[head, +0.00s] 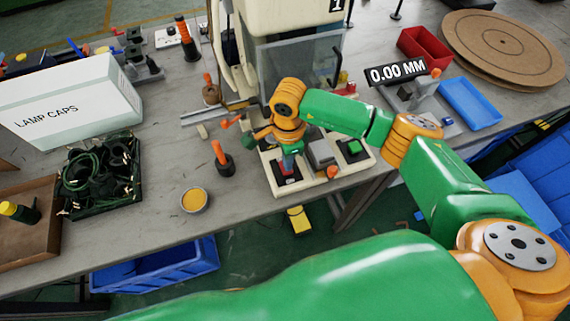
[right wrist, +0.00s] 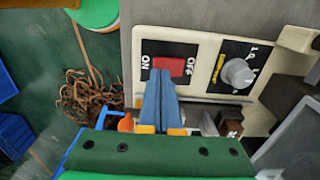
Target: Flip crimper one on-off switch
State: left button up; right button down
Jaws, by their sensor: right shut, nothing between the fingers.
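Crimper one (head: 290,18) is the cream machine with a "1" label at the top of the head view. Its on-off switch (right wrist: 182,66) is a red rocker on a black plate marked ON and OFF, set in a cream panel in the right wrist view. My right gripper (right wrist: 160,75) is shut and empty, its blue fingertips overlapping the lower left of the red rocker. I cannot tell whether they touch it, or which way the rocker is set. In the head view my right gripper (head: 288,165) points down over the machine's front base (head: 323,184). My left gripper is not in view.
A grey dial (right wrist: 238,72) sits beside the switch. An orange-handled tool (head: 221,156) and a round yellow-filled tin (head: 194,200) stand left of the base. A red bin (head: 424,47) and blue tray (head: 469,103) lie at right.

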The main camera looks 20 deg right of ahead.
jog(key=shift+f+b, duration=1.05)
dwell(0.7)
jog(key=shift+s+r, duration=0.1)
notch_tip(320, 180, up, 7)
jog(key=p, duration=0.5)
